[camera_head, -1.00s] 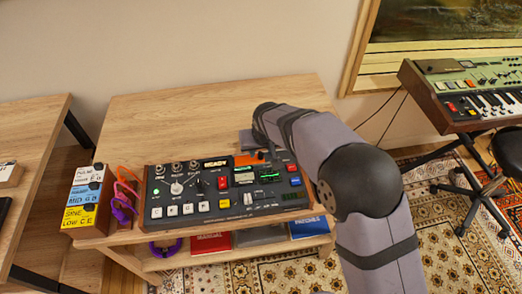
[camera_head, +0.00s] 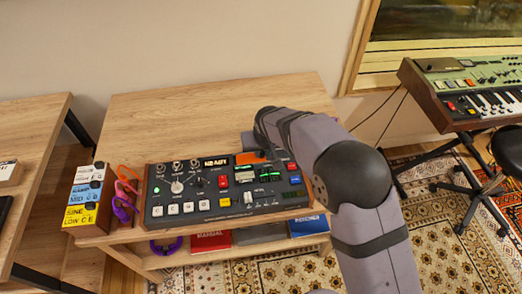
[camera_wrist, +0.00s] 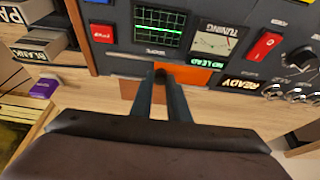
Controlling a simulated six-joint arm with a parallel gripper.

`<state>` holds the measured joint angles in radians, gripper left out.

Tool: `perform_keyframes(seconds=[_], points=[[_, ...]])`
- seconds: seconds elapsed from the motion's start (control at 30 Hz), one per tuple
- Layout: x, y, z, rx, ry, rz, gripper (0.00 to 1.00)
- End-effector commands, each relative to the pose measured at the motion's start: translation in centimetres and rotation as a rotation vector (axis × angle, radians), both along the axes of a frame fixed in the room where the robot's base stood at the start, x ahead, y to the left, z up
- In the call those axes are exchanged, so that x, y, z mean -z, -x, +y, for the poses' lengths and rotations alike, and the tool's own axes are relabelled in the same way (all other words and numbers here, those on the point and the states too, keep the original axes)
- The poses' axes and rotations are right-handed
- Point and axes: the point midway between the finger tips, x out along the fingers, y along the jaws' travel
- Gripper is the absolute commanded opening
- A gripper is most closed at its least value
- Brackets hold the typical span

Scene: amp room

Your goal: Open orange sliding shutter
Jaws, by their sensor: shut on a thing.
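The orange sliding shutter (camera_wrist: 190,73) is a flat plate at the edge of the dark console in the wrist view. A brownish patch (camera_wrist: 129,90) shows on the other side of my fingers. In the head view the shutter (camera_head: 245,158) is at the console's back edge, partly hidden by my arm. My gripper (camera_wrist: 160,77) is shut on a small dark tab at the shutter's left end in the wrist view. The fingertips hide most of that tab. In the head view my wrist and arm hide the fingers.
The console (camera_head: 190,218) carries buttons, knobs and small screens. Coloured boxes (camera_head: 82,197) and cables (camera_head: 124,205) stand left. Bare wooden tabletop (camera_head: 180,115) lies behind the console.

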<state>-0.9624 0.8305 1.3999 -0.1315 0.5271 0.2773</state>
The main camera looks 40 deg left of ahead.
Motion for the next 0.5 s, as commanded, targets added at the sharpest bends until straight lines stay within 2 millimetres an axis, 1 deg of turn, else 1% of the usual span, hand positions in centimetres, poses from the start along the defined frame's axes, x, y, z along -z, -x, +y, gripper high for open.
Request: perform_keyframes(seconds=[0.2,0.3,0.5], points=[[0.0,-3.3,-3.3,0.007,0.003,0.001,0.00],[0.0,-4.3,-4.3,0.005,0.002,0.001,0.00],[0.0,-4.6,-4.7,0.001,0.002,-0.001,0.00]])
